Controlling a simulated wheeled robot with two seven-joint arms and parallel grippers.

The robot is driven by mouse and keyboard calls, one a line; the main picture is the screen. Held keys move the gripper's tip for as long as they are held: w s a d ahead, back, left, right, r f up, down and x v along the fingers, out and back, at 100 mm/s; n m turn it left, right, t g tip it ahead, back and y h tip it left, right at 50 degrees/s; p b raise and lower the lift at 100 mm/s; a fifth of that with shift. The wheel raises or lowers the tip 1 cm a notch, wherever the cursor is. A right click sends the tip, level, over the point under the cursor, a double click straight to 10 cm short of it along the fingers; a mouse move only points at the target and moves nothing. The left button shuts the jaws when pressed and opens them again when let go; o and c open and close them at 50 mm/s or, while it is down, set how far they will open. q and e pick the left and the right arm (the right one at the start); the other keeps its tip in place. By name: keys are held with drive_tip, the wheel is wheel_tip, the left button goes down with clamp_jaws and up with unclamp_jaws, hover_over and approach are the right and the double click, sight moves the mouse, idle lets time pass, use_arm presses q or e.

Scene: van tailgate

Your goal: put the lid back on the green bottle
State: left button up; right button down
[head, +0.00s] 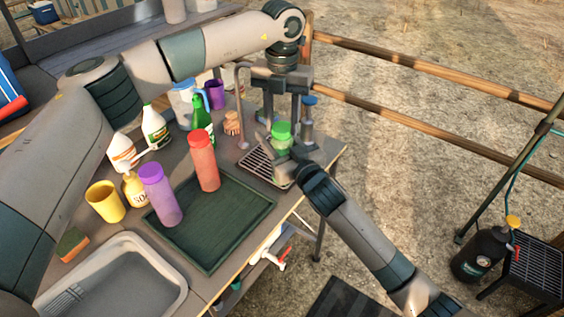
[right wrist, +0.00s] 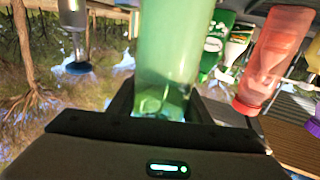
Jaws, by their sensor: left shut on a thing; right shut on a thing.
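The green bottle (head: 281,168) stands upright over the dark grate at the counter's right end. The green lid (head: 281,130) shows at the bottle's top; I cannot tell whether it is seated or just above the mouth. My left gripper (head: 284,122) points down from above, its fingers around the lid and shut on it; their tips are partly hidden. My right gripper (head: 287,155) comes from the lower right and is shut on the bottle. In the right wrist view, the bottle (right wrist: 172,45) shows upside down between the fingers (right wrist: 160,105).
A red bottle (head: 203,162) and a purple bottle (head: 160,194) stand on the dark green tray (head: 225,250). A green spray bottle (head: 202,122), a brown brush (head: 232,122) and a purple mug (head: 214,94) stand behind. A yellow cup (head: 104,201) and sink (head: 115,285) are at left.

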use_arm(q)
drive_tip(key=m, duration=1.6)
drive_tip(key=shift+m, duration=0.3)
drive_tip(key=m, duration=0.6)
drive_tip(key=o, duration=1.2)
drive_tip(key=shift+o, duration=0.2)
drive_tip(key=shift+r, duration=0.1)
wheel_tip(320, 180, up, 12)
